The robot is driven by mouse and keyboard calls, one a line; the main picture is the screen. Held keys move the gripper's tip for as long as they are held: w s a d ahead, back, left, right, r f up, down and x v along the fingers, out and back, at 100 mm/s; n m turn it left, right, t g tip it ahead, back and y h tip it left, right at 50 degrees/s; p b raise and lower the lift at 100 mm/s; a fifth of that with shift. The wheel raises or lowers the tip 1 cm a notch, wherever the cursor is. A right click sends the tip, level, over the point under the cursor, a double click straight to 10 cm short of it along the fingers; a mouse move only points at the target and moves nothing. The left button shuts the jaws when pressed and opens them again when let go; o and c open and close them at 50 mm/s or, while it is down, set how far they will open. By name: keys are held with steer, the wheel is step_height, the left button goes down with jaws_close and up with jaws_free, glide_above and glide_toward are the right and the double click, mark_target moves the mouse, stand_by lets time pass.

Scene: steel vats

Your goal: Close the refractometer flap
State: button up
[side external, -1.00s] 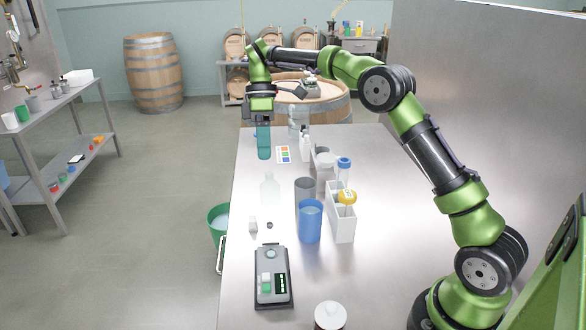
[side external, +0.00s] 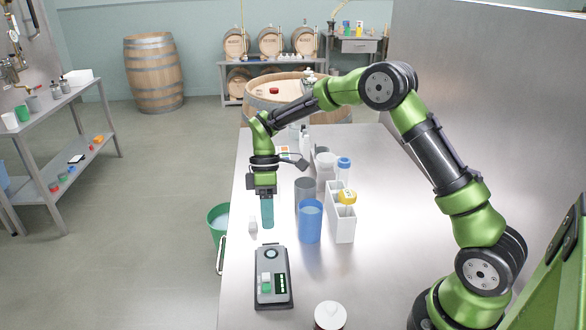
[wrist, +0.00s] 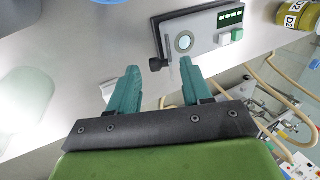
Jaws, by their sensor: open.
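The refractometer is a grey box (side external: 266,283) with a dark base, a round lens and a green-lit display, at the near left of the steel table. In the wrist view the refractometer (wrist: 203,24) is at the upper right, with its round lens (wrist: 184,42) and a black knob (wrist: 155,64) at its end. A faint clear strip (wrist: 173,74) by the knob may be the flap, standing away from the lens; I cannot tell its exact angle. My gripper (side external: 267,225) points down just beyond the refractometer's far end. Its teal fingers (wrist: 161,72) are open and empty, apart from the box.
A small white cap (side external: 253,226) stands just left of my fingers. A blue cup (side external: 310,222), a grey cup (side external: 304,188) and a white rack (side external: 342,220) with capped tubes are to the right. A white-lidded jar (side external: 330,316) is at the near edge.

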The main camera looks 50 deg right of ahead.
steer(key=shift+s+a+f, duration=0.1)
steer(key=shift+a+f, duration=0.05)
steer(key=shift+f, duration=0.3)
jaws_close()
